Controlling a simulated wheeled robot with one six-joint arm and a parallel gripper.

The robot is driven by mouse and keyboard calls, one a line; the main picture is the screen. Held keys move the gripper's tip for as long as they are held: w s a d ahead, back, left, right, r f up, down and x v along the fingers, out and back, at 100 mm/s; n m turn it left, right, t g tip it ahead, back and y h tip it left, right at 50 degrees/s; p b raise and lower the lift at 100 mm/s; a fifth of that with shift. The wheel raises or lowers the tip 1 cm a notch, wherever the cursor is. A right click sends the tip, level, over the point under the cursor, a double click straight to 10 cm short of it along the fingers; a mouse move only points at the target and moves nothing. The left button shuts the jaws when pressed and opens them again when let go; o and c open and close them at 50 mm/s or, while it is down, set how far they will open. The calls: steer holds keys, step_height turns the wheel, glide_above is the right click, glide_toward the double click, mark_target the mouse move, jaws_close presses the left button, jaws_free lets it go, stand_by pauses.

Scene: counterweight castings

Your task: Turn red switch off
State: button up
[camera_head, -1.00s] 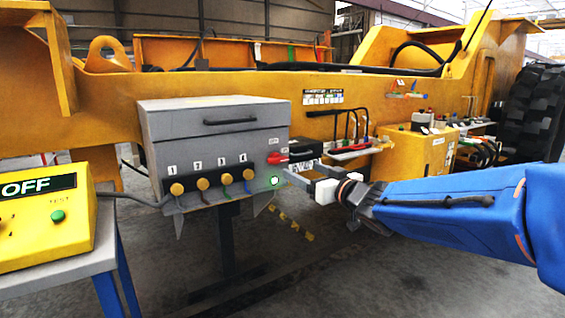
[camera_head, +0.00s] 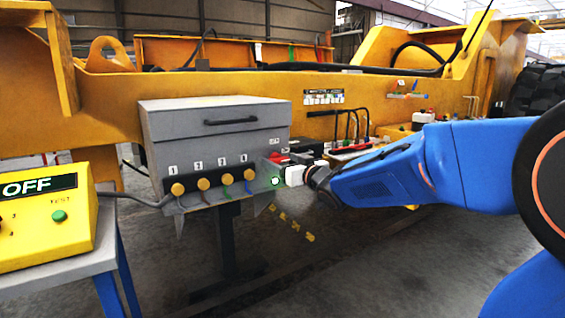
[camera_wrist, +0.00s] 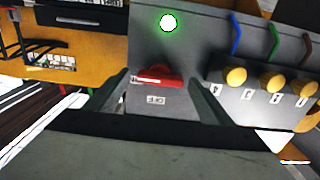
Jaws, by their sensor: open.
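The red switch (camera_wrist: 158,78) is on the grey control box (camera_head: 215,142), at the right end of its front face. In the wrist view it lies between my two open fingers, with a small label below it. In the head view the red switch (camera_head: 278,158) is partly hidden by my gripper (camera_head: 284,172), which is at the box's right end. The jaws are open. Whether a finger touches the switch cannot be told. A lit green-white lamp (camera_wrist: 168,22) is on the box near the switch.
Several yellow knobs (camera_head: 203,184) with coloured cables line the box's lower front. A yellow unit reading OFF (camera_head: 45,220) stands on a table at the left. Yellow machinery (camera_head: 230,84) is behind the box. The floor (camera_head: 360,270) in front is open.

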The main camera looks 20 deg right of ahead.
steer(key=c, duration=1)
steer(key=shift+c, duration=0.2)
steer(key=shift+n, duration=0.4)
steer(key=n, duration=0.4)
steer(key=shift+a, duration=0.1)
steer(key=n, duration=0.4)
steer(key=shift+f+n, duration=0.1)
steer(key=shift+n, duration=0.2)
steer(key=n, duration=0.4)
steer(key=shift+f+n, duration=0.15)
steer(key=shift+n, duration=2.05)
